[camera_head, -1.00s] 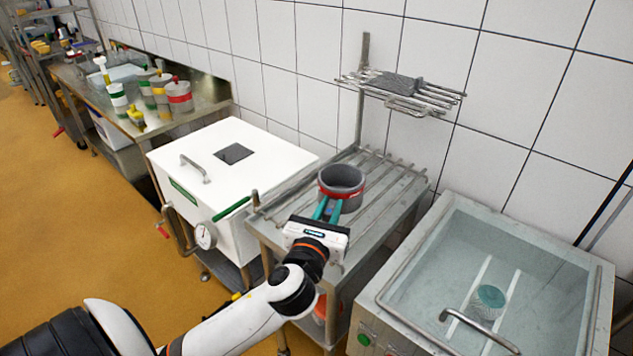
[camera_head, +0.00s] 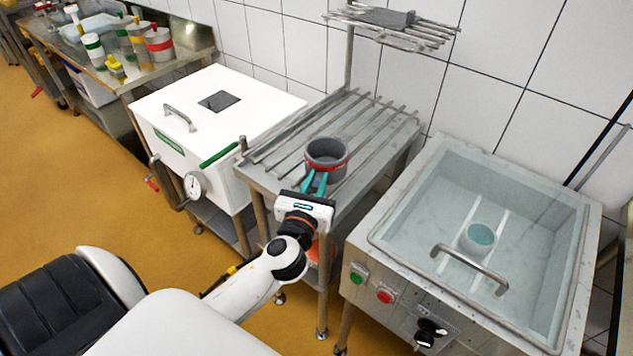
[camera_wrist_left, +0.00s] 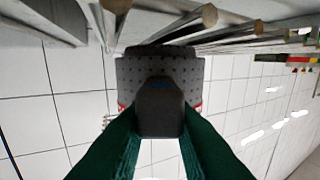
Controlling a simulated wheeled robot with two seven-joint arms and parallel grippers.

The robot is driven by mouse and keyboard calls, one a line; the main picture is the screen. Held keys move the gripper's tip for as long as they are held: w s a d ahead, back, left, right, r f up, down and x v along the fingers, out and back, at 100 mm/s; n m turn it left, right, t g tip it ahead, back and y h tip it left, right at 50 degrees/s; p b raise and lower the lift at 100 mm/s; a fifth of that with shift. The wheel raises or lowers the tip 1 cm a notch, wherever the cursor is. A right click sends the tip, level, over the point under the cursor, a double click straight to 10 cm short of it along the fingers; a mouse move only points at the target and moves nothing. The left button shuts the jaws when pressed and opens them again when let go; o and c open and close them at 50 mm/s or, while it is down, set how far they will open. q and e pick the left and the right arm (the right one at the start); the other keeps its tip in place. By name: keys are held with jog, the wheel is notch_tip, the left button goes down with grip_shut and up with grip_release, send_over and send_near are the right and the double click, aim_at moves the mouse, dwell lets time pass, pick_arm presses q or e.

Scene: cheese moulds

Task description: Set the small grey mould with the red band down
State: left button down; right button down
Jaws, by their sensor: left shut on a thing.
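The small grey mould with the red band (camera_head: 327,161) is upright, open side up, over the near part of a slatted metal rack (camera_head: 280,160). My left gripper (camera_head: 316,183) is shut on its near side. In the left wrist view, which looks upside down, the perforated grey mould (camera_wrist_left: 190,68) sits between the green fingers (camera_wrist_left: 158,125), with its base close to the rack bars (camera_wrist_left: 190,24). I cannot tell whether the base touches the bars. My right gripper is not in view.
A white lidded vat (camera_head: 250,105) stands left of the rack, and a water basin (camera_head: 400,235) with a mould inside stands right. A small wall shelf (camera_head: 430,35) is above. Moulds (camera_head: 158,46) stand on a far-left table. Rack slats behind the held mould are clear.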

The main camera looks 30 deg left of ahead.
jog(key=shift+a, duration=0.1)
pick_arm(q)
jog(key=shift+f, duration=0.2)
jog(key=c, duration=1.3)
grip_release()
jog(key=shift+r, duration=0.1)
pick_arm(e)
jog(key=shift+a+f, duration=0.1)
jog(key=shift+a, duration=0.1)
